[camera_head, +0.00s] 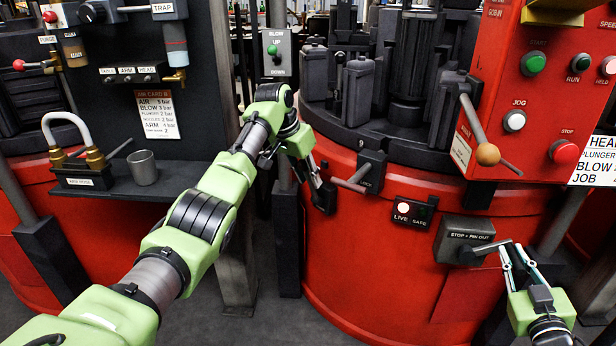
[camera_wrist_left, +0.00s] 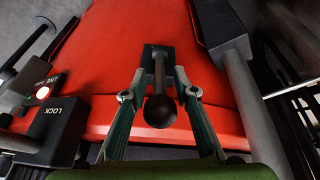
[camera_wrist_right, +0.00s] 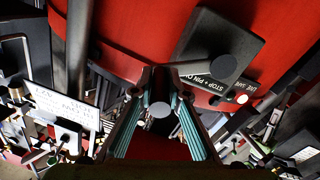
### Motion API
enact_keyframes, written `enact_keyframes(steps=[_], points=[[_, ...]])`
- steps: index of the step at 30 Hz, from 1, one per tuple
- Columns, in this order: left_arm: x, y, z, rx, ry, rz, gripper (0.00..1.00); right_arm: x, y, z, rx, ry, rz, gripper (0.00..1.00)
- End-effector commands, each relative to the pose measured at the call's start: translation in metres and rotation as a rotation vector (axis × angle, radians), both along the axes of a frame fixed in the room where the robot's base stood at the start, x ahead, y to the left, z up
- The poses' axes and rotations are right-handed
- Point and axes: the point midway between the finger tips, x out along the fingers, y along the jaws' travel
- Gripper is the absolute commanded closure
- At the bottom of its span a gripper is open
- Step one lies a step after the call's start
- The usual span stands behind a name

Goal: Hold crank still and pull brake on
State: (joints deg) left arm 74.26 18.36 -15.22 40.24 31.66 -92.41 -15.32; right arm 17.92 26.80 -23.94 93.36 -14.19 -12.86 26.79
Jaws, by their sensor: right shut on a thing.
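My left gripper (camera_head: 320,196) is at the front of the red drum base. In the left wrist view its open fingers (camera_wrist_left: 160,95) stand on either side of a dark ball knob (camera_wrist_left: 160,112) on a short lever, with gaps visible. My right gripper (camera_head: 510,258) is at the lower right, beside the box labelled STOP + PIN OUT (camera_head: 452,238). In the right wrist view its fingers (camera_wrist_right: 160,85) are shut on a bar handle with a grey round end (camera_wrist_right: 160,109). A crank-like arm with a wooden knob (camera_head: 487,153) is on the red panel. No visible label reads crank or brake.
A LOCK box (camera_wrist_left: 62,122) with a protruding handle is close to my left gripper. A lamp plate marked LIVE and SAFE (camera_head: 413,212) is between the grippers, its lamp lit. A metal cup (camera_head: 143,167) stands on the left shelf. A red control panel (camera_head: 550,110) is upper right.

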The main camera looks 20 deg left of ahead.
Motion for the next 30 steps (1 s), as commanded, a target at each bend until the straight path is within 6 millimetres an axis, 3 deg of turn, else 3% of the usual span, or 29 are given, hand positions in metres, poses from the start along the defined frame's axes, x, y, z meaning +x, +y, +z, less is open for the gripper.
enact_keyframes(steps=[3, 6, 20, 30], points=[[0.000, 0.000, 0.000, 0.000, 0.000, 0.000, 0.76, -0.001, 0.002, -0.001, 0.001, 0.001, 0.004, 1.00], [0.000, 0.000, 0.000, 0.000, 0.000, 0.000, 1.00, -0.001, 0.002, -0.001, 0.001, 0.001, 0.004, 1.00], [-0.002, 0.000, -0.003, -0.016, -0.030, -0.001, 1.00, -0.001, 0.002, -0.001, 0.001, 0.001, 0.004, 1.00], [-0.015, 0.007, -0.012, -0.077, -0.168, -0.002, 1.00, -0.001, 0.003, -0.001, 0.002, 0.000, 0.005, 1.00]])
